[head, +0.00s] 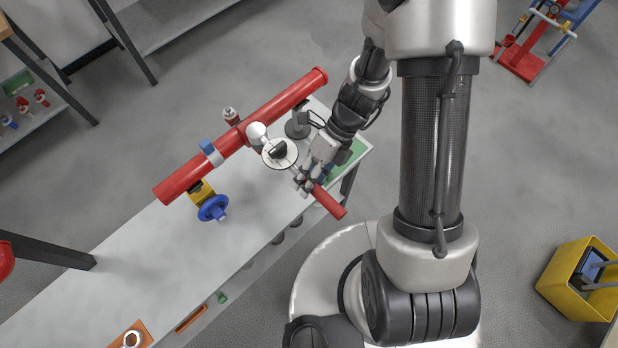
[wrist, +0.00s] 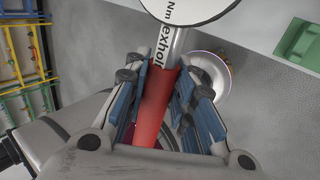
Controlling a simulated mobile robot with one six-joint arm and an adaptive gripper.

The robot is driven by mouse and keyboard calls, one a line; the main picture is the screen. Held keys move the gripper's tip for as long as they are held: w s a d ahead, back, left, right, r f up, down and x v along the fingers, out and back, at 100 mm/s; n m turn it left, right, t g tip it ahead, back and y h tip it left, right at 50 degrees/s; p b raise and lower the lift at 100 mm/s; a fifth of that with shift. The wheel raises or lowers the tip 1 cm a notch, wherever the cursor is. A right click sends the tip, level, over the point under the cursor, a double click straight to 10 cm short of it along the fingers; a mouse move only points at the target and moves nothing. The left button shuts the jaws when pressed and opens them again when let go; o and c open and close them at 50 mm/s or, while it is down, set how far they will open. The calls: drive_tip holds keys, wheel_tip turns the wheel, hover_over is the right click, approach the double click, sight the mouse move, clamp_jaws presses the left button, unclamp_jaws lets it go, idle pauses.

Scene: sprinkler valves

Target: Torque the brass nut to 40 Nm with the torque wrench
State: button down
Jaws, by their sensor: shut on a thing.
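The torque wrench has a red handle (head: 328,201), a light shaft and a round white dial (head: 280,153). My gripper (head: 304,182) is shut around the wrench near where handle and shaft meet. In the wrist view, the red handle (wrist: 155,108) lies between the blue-padded fingers of my gripper (wrist: 158,78), and the lettered shaft runs up under the dial (wrist: 190,6). The far end of the wrench is by a pale round part (head: 256,130) at the middle of the red pipe (head: 290,95). I cannot make out the brass nut; the dial and pipe crowd that spot.
The pipe lies above a long grey bench (head: 150,265). A blue handwheel (head: 212,208) on a yellow valve hangs from its near left part. A green mat (head: 350,155) is at the bench's right end. A yellow bin (head: 575,290) stands on the floor at right.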

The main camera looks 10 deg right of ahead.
drive_tip(key=shift+s+a, duration=0.1)
drive_tip(key=shift+a, duration=0.1)
drive_tip(key=shift+s+a+m, duration=0.15)
drive_tip(key=shift+a+m, duration=0.15)
drive_tip(key=shift+s+a+m+t+b, duration=0.25)
drive_tip(key=shift+a+m+t+b, duration=0.15)
drive_tip(key=shift+a+b, duration=0.1)
drive_tip(key=shift+s+a, duration=0.2)
drive_tip(key=shift+a, duration=0.15)
drive_tip(key=shift+s+a+m+t+y+b, duration=0.2)
drive_tip(key=shift+a+m+t+y+b, duration=0.1)
drive_tip(key=shift+m+b, duration=0.15)
drive_tip(key=shift+a+f, duration=0.1)
drive_tip(key=shift+a, duration=0.2)
idle(0.3)
drive_tip(key=shift+s+a+m+t+b, duration=0.25)
drive_tip(key=shift+a+m+b, duration=0.25)
drive_tip(key=shift+a+b, duration=0.15)
drive_tip(key=shift+s+a+m+t+b, duration=0.2)
drive_tip(key=shift+a+m+t+b, duration=0.05)
drive_tip(key=shift+a+m+b, duration=0.3)
drive_tip(key=shift+a, duration=0.25)
drive_tip(key=shift+d+p, duration=0.35)
